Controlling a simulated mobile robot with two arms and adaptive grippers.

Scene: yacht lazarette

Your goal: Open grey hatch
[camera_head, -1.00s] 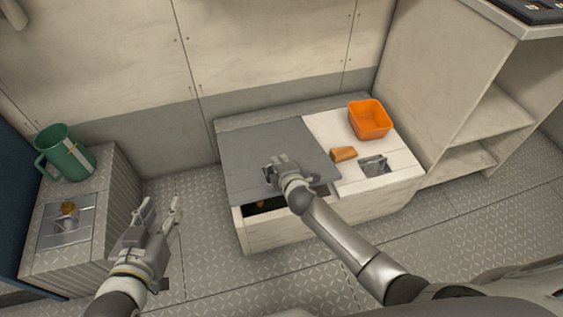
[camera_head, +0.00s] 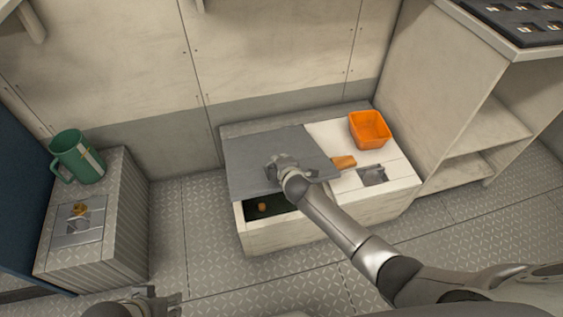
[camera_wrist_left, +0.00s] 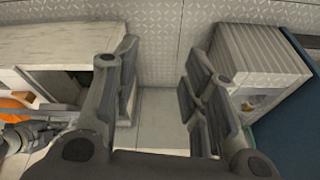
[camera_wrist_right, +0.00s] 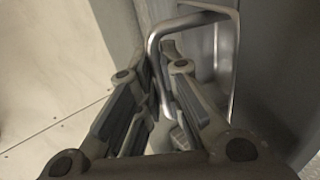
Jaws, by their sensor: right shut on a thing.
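The grey hatch (camera_head: 268,158) covers the left part of the white bench. It is tilted up at its front edge, with a dark opening (camera_head: 285,206) showing beneath. My right gripper (camera_head: 281,166) is at the hatch's front edge, shut on the metal handle (camera_wrist_right: 206,18), which shows as a bent bar between its fingers in the right wrist view. My left gripper (camera_wrist_left: 160,85) is open and empty; in the head view only part of it shows at the bottom edge.
An orange bin (camera_head: 369,131) and an orange-brown piece (camera_head: 343,162) are on the white right part of the bench, near a recessed latch (camera_head: 372,175). A small brown item (camera_head: 262,207) is inside the opening. A green mug (camera_head: 76,157) stands on the left box.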

